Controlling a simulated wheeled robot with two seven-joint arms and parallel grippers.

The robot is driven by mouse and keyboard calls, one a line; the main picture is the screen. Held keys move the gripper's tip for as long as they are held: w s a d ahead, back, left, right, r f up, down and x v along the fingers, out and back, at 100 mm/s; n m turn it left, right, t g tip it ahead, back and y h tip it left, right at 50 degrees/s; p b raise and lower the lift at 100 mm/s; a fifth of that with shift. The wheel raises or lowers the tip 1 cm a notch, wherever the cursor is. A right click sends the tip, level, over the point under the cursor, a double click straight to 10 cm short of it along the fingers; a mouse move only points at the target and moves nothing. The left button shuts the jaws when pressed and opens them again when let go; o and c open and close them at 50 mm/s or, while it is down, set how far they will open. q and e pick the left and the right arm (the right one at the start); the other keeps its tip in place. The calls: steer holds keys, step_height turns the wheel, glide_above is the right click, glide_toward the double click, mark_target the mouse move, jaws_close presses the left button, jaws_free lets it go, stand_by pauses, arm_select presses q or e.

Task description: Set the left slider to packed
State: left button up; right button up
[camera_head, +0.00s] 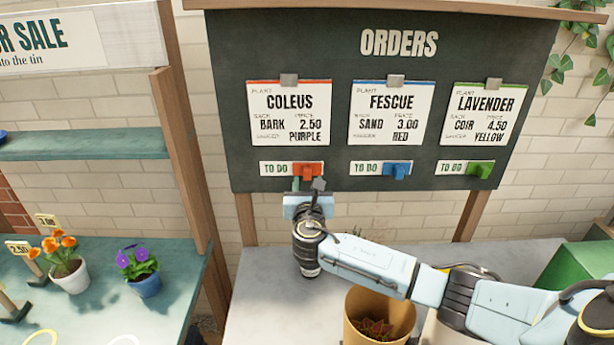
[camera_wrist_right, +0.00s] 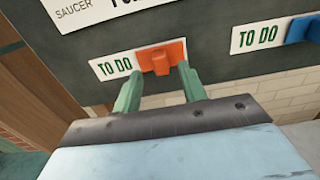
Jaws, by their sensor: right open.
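The left slider is an orange-red knob (camera_head: 308,170) under the COLEUS card (camera_head: 289,114) on the dark orders board (camera_head: 330,60). It sits at the right end of its white strip, and the words TO DO (camera_head: 275,169) show to its left. My right gripper (camera_head: 309,185) is just below the knob, pointing up at the board. In the right wrist view the same knob (camera_wrist_right: 160,57) shows between and beyond the tips of the two green fingers (camera_wrist_right: 157,82), which are apart. The right finger is close to the knob's lower right; I cannot tell if it touches. My left gripper is not in view.
A blue slider (camera_head: 397,171) and a green slider (camera_head: 480,170) sit to the right, both showing TO DO. Below are a tan pot (camera_head: 362,325) with a reddish plant and a grey worktop (camera_head: 255,290). A wooden post (camera_head: 180,130) stands left of the board.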

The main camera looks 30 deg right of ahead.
mark_target(307, 174)
steer(key=x, duration=0.3)
steer(key=shift+w, duration=0.2)
steer(key=shift+w+d, duration=0.3)
steer(key=shift+w, duration=0.05)
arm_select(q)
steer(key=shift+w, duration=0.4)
arm_select(e)
jaws_close()
